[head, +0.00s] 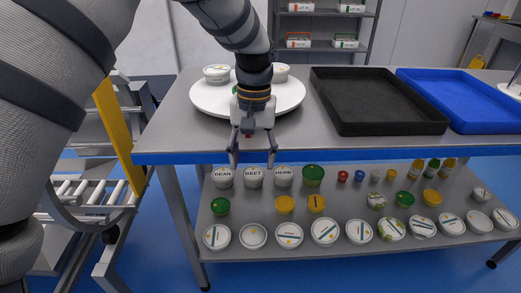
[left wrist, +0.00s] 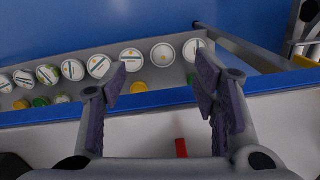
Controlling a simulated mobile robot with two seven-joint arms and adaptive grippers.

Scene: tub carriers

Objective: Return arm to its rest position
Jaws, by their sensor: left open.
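My left gripper (head: 252,152) hangs fingers down at the table's blue front edge in the head view, in front of the white round tray. It is open, with nothing between its fingers; the left wrist view also shows the two fingers (left wrist: 160,95) apart and empty. The arm comes in from the upper left and hides part of the white tray (head: 285,101) and what stands on it. White tubs (head: 217,73) stand on that tray. My right gripper is not in view.
A black tray (head: 385,126) and a blue tray (head: 490,120) lie on the grey table (head: 170,131). The lower shelf (head: 235,249) holds several lidded tubs and bottles. A rack (head: 322,51) stands behind. A cart with a yellow panel (head: 114,120) stands at the left.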

